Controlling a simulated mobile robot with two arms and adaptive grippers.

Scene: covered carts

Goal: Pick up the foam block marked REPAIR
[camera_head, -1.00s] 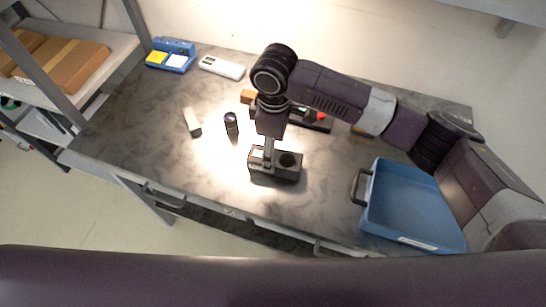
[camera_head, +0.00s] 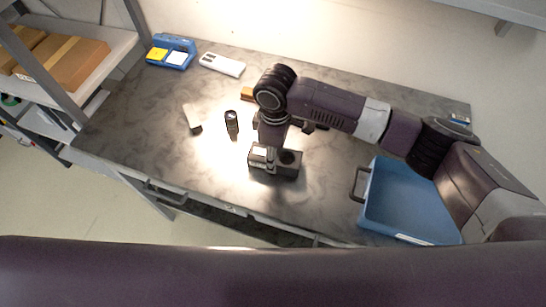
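My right arm comes in from the right, and its gripper (camera_head: 272,149) points down at a dark grey block (camera_head: 288,172) near the middle of the table. The block has a pale label on its left part and a dark round spot on its right part. The fingers are small and partly hidden by the wrist, so I cannot tell whether they are shut on it. No REPAIR marking is readable on anything. A whitish block (camera_head: 191,117) with a dark end lies to the left, and a small orange block (camera_head: 247,93) lies behind the wrist. My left gripper is not in view.
A dark cylinder (camera_head: 232,123) stands left of the gripper. A blue tray (camera_head: 364,207) with a handle sits on the right. A blue holder (camera_head: 184,46) and a white device (camera_head: 222,65) lie at the back left. The table's (camera_head: 135,127) left front is clear.

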